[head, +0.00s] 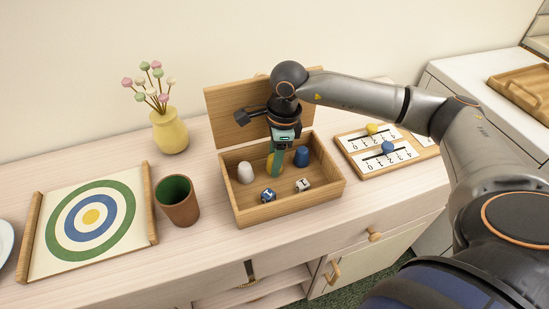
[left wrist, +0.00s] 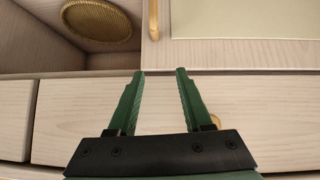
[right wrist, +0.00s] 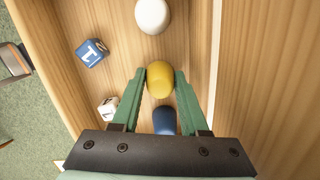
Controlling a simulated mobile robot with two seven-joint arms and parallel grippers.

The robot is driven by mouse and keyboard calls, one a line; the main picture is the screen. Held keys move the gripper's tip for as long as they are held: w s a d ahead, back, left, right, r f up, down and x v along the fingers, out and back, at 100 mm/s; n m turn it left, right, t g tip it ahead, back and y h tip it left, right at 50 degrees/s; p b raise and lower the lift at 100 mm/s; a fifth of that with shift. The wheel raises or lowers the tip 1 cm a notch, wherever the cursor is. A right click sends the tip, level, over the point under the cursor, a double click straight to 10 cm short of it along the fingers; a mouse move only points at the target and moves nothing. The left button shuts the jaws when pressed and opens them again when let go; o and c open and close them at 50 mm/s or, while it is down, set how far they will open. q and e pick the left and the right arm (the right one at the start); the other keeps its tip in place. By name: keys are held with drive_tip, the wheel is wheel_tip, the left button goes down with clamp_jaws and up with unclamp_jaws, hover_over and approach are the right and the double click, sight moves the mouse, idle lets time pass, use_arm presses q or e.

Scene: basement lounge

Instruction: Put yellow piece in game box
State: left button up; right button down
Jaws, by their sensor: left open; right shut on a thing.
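The open wooden game box (head: 318,200) stands on the sideboard with its lid tilted up behind it. My right gripper (head: 275,165) reaches down into the box, shut on the yellow piece (right wrist: 160,78), which shows between its fingertips in the right wrist view. In the head view the fingers partly cover the piece, and I cannot tell whether it touches the box floor. A white piece (head: 245,172), a blue piece (head: 301,156), a blue die (head: 268,195) and a white die (head: 303,185) are also in the box. My left gripper (left wrist: 158,74) is open and empty before the drawer fronts.
A score board (head: 360,165) with a yellow and a blue marker lies right of the box. A brown cup (head: 177,201), a target board (head: 50,265) and a yellow vase (head: 170,131) with flowers stand to the left. A wooden tray (head: 520,92) is at far right.

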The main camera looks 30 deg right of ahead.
drive_tip(key=shift+f, duration=0.2)
drive_tip(key=c, duration=0.7)
unclamp_jaws()
drive_tip(key=shift+r, duration=0.1)
wheel_tip(320, 180, up, 12)
drive_tip(key=d, duration=0.1)
drive_tip(key=shift+s+d+r, duration=0.15)
drive_tip(key=shift+s, duration=0.2)
